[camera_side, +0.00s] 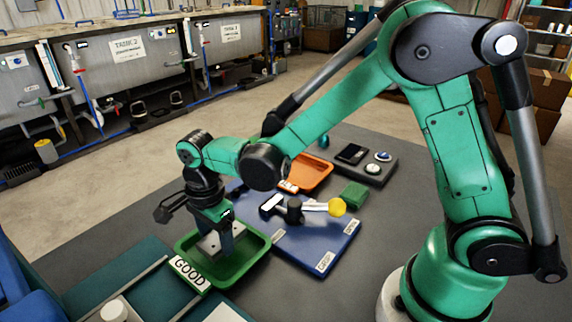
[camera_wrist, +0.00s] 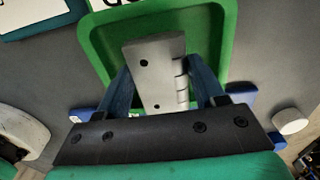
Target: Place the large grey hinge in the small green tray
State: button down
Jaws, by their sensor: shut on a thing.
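The large grey hinge (camera_side: 208,246) is a flat metal plate with dark screw holes, and its knuckle edge shows in the wrist view (camera_wrist: 157,75). My gripper (camera_side: 224,244) points down over the small green tray (camera_side: 259,252) and is shut on the hinge, with a blue finger on each side of it in the wrist view (camera_wrist: 160,82). The tray has a white GOOD label at its front left edge. The hinge is within the tray's outline in both views. I cannot tell whether it touches the tray floor.
A blue board (camera_side: 305,247) right of the tray carries a dark-headed tool (camera_side: 294,211) and a yellow round thing (camera_side: 337,207). A green block (camera_side: 354,194) is beyond them. An orange tray (camera_side: 312,174) stands behind. Teal surfaces (camera_side: 130,275) lie at the front left.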

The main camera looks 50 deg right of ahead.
jog(key=shift+f, duration=1.2)
jog(key=shift+c, duration=0.5)
grip_release()
jog(key=shift+f, duration=0.1)
